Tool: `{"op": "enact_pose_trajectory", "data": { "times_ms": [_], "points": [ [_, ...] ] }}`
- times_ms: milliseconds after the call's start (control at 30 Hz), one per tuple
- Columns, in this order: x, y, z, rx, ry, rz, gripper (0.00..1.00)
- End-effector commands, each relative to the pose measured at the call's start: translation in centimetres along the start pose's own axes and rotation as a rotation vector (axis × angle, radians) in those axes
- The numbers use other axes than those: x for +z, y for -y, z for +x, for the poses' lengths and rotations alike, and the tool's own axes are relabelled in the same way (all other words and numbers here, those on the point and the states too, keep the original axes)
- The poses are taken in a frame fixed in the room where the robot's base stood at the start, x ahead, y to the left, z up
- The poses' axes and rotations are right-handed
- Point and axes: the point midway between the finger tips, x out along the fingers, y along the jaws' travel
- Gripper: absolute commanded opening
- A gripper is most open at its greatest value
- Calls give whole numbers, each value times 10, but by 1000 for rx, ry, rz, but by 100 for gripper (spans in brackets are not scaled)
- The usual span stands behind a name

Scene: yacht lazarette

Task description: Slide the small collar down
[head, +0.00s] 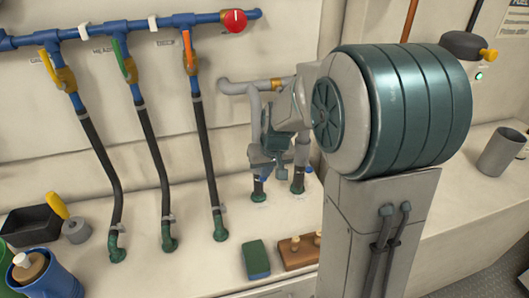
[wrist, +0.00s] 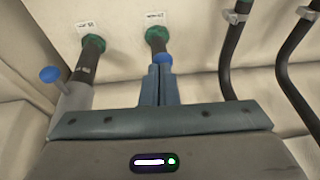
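The small collar looks to be the blue ring (wrist: 163,57) on a short dark hose in the wrist view, just beyond my fingertips. The hose runs from it to a green fitting (wrist: 156,36). My gripper (wrist: 160,72) has its two fingers close together, with only a thin line between them. The tips are at the blue ring or just short of it; I cannot tell whether they pinch part of it. In the head view my gripper (head: 267,160) is beside the left of two short pipes, and blue (head: 268,173) shows just below it. The gripper hides most of that pipe.
Next to it stands a second pipe with a grey sleeve (wrist: 75,97) and blue knob (wrist: 50,74). Several black hoses (head: 158,165) rise to a blue manifold (head: 110,30) on the left. A green sponge (head: 256,259) and wooden block (head: 297,251) lie in front.

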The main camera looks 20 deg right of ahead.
Motion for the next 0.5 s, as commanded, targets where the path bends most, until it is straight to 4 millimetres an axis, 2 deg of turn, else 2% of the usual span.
{"op": "enact_pose_trajectory", "data": {
  "times_ms": [300,500],
  "points": [
    [4,0,2,-1,15,1,0],
    [-3,-2,-20,-1,10,0,0]
  ]
}}
